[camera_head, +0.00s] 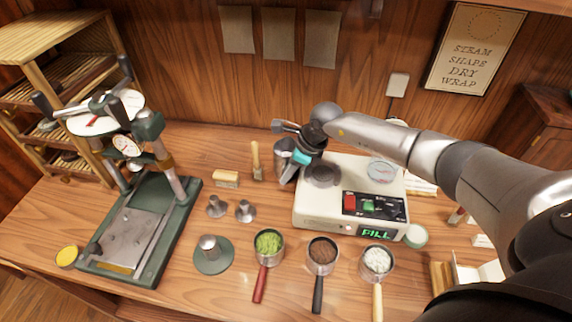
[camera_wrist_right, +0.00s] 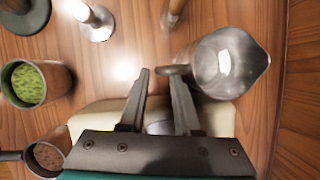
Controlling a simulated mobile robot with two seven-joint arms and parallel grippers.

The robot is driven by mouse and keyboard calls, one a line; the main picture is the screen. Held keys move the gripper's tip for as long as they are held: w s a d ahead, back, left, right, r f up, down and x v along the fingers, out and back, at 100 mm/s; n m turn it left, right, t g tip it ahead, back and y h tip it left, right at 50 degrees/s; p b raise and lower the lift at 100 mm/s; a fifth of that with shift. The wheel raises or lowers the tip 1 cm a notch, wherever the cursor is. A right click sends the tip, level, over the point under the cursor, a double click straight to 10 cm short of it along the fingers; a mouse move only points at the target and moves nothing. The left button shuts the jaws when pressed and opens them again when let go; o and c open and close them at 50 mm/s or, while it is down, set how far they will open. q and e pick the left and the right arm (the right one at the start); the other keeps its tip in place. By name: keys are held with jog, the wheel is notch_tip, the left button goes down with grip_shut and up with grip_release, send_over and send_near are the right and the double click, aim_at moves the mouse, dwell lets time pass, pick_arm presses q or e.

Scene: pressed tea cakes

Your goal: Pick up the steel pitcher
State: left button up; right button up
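The steel pitcher (camera_head: 283,147) stands on the wooden counter beside the left end of the cream machine, partly hidden by my right gripper. In the right wrist view the pitcher (camera_wrist_right: 228,62) is seen from above, open and apparently empty, with its spout to the right and its handle on the left. My right gripper (camera_wrist_right: 158,74) is open, with a gap between its fingers. The handle end lies close to the right fingertip in that view; I cannot tell whether they touch. My left gripper is not in view.
The cream machine (camera_head: 318,212) stands below the right arm. A wooden-handled brush (camera_head: 256,160) and a small block (camera_head: 226,179) are left of the pitcher. Several handled cups, including one of green leaves (camera_head: 268,243), line the front. A green press (camera_head: 140,225) stands left.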

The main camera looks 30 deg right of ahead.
jog(key=shift+x, duration=1.25)
grip_shut()
dwell(0.5)
